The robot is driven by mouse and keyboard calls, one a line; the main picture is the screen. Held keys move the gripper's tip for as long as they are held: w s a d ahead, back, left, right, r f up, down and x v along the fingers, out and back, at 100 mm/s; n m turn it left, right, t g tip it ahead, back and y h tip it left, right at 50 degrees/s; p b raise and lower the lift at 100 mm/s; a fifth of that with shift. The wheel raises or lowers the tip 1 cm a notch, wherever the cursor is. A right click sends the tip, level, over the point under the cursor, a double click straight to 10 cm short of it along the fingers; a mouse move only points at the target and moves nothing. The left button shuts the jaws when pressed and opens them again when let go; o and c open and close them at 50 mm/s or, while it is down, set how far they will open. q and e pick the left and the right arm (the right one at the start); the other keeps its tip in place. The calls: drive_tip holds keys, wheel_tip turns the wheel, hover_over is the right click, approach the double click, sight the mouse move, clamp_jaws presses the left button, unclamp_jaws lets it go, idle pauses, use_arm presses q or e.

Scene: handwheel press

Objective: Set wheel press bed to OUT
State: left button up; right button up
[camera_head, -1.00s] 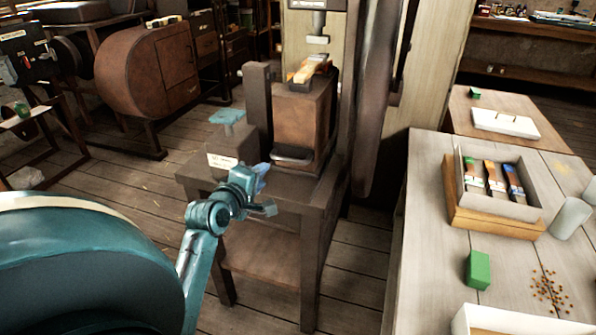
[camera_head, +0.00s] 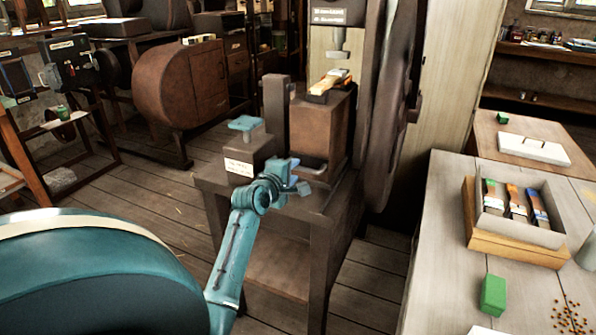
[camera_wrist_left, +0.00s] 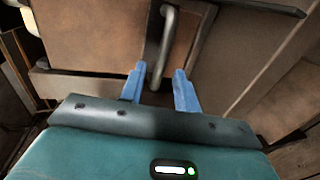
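The wheel press (camera_head: 372,60) stands ahead on a brown wooden stand, with its large dark handwheel (camera_head: 393,110) on the right side. Its brown bed block (camera_head: 322,125) carries an orange and pale piece (camera_head: 328,86) on top. A grey metal bar handle (camera_head: 310,168) is at the block's lower front, and shows in the left wrist view (camera_wrist_left: 167,42). My left gripper (camera_head: 298,176) is open right in front of the handle. In the wrist view, its blue fingers (camera_wrist_left: 160,88) lie on either side of the handle's near end; contact cannot be told. My right gripper is out of view.
A teal-topped block (camera_head: 244,123) with a white label (camera_head: 238,168) is on the stand, left of the bed. A table (camera_head: 440,240) with a tray and a green block (camera_head: 493,295) is at right. Open floor lies left of the stand.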

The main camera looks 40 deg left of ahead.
sight(297, 169)
use_arm(q)
drive_tip(key=shift+x, duration=1.9)
drive_tip(key=shift+c, duration=0.3)
clamp_jaws()
